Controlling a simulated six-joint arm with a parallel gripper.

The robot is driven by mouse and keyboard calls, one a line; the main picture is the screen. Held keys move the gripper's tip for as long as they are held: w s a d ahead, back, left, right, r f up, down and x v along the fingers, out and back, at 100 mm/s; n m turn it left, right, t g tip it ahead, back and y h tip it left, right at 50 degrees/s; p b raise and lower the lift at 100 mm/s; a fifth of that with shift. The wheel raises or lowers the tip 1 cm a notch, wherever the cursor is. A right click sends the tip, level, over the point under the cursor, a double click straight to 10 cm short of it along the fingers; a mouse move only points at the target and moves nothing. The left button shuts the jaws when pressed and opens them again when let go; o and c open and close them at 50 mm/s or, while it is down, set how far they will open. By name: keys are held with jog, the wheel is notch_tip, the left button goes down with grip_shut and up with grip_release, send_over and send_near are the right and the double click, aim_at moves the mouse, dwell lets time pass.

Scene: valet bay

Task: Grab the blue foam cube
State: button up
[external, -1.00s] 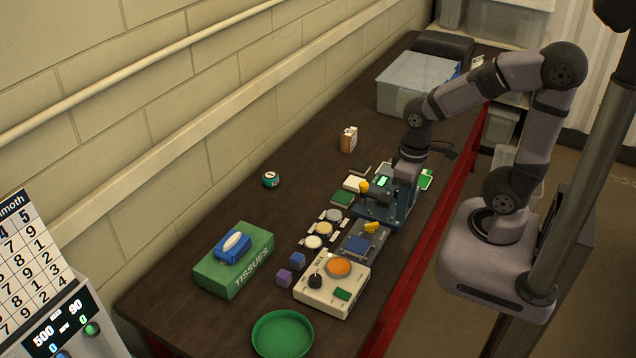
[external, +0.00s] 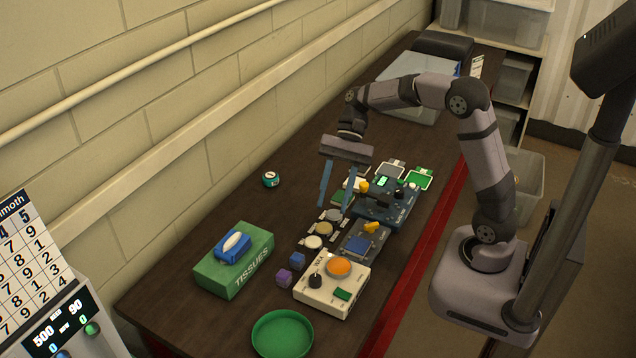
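Nothing shows between the fingers. The gripper and the cube are apart.
A white box (external: 323,299) with an orange button stands right of the cubes. A green tissue box (external: 212,275) with a blue-and-white item on top is at left. A green dish (external: 282,338) lies in front. Round discs (external: 313,242) lie behind the cube.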

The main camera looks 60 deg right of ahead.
jog(key=w+d+m+t+y+b, duration=0.1)
jog(key=w+d+m+y+b, duration=0.1)
jog(key=w+m+y+b, duration=0.35)
jog(key=n+h+p, duration=0.1)
jog(key=p, duration=0.1)
send_near(299, 254)
jog(key=x, duration=0.3)
jog(key=shift+s+a+f, duration=0.15)
jog(key=shift+a, duration=0.05)
jog(key=shift+p+x, duration=1.15)
jog(key=shift+x, duration=0.55)
jog(key=p+x, duration=0.1)
jog(key=x, duration=0.2)
jog(key=shift+p, duration=0.35)
jog(key=shift+a+f, duration=0.15)
jog(key=shift+a, duration=0.3)
jog(key=c, duration=0.8)
jog(key=shift+r+b, duration=1.45)
jog(key=shift+r, duration=3.55)
